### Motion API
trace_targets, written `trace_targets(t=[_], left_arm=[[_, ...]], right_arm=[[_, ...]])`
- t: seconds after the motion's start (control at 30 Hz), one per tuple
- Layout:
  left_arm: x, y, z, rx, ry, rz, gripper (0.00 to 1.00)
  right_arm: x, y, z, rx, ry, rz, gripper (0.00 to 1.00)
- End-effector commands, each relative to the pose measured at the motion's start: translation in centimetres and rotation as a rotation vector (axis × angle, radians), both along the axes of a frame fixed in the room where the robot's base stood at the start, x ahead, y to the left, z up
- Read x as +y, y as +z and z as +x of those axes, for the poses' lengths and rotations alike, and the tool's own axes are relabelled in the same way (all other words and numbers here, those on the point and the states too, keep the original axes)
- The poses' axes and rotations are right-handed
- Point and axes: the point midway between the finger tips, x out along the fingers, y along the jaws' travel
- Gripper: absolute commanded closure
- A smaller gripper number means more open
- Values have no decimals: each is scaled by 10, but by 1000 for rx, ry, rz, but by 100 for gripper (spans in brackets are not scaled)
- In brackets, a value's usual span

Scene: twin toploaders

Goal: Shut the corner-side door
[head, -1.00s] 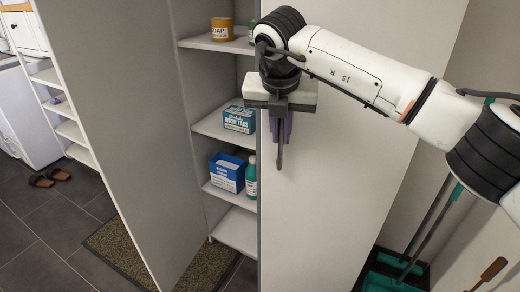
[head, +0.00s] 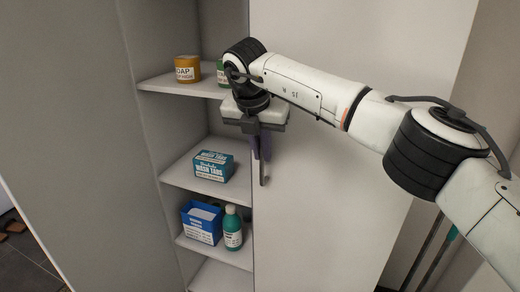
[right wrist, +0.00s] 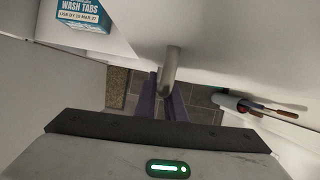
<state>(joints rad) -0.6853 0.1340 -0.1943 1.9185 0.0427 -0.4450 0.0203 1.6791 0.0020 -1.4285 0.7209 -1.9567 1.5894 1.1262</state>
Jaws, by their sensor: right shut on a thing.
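The pale door (head: 340,190) on the right, beside the wall corner, stands open with its upright edge next to the shelves. A metal bar handle (head: 264,172) is on its face; it also shows in the right wrist view (right wrist: 171,68). My right gripper (head: 260,150) hangs down in front of the door near that edge. Its purple fingers (right wrist: 165,105) are shut on the handle. The fingertips are partly hidden behind the handle and the gripper body. My left gripper is out of view.
Open shelves (head: 185,172) hold a soap jar (head: 187,69), a wash tabs box (head: 213,166), a blue box (head: 202,222) and a green bottle (head: 233,228). A large grey panel (head: 60,130) stands at left. Long handles (head: 436,250) lean at lower right.

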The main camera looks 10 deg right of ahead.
Motion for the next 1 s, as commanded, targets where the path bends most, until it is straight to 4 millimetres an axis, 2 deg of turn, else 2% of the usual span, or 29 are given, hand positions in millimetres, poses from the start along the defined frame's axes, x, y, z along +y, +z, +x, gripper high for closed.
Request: trace_targets(t=[0.3,0.33,0.43,0.77,0.87,1.0], left_arm=[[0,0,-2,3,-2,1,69],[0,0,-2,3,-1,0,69],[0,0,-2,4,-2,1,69],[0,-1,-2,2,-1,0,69],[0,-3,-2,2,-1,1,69],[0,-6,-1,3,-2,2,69]], right_arm=[[-5,5,6,-21,-5,-4,100],[-6,5,6,-21,-5,-4,87],[-5,5,5,-19,-5,-4,72],[-3,5,3,-13,-3,-2,72],[-1,15,0,-17,-3,-2,72],[3,39,-9,-18,-3,-2,72]])
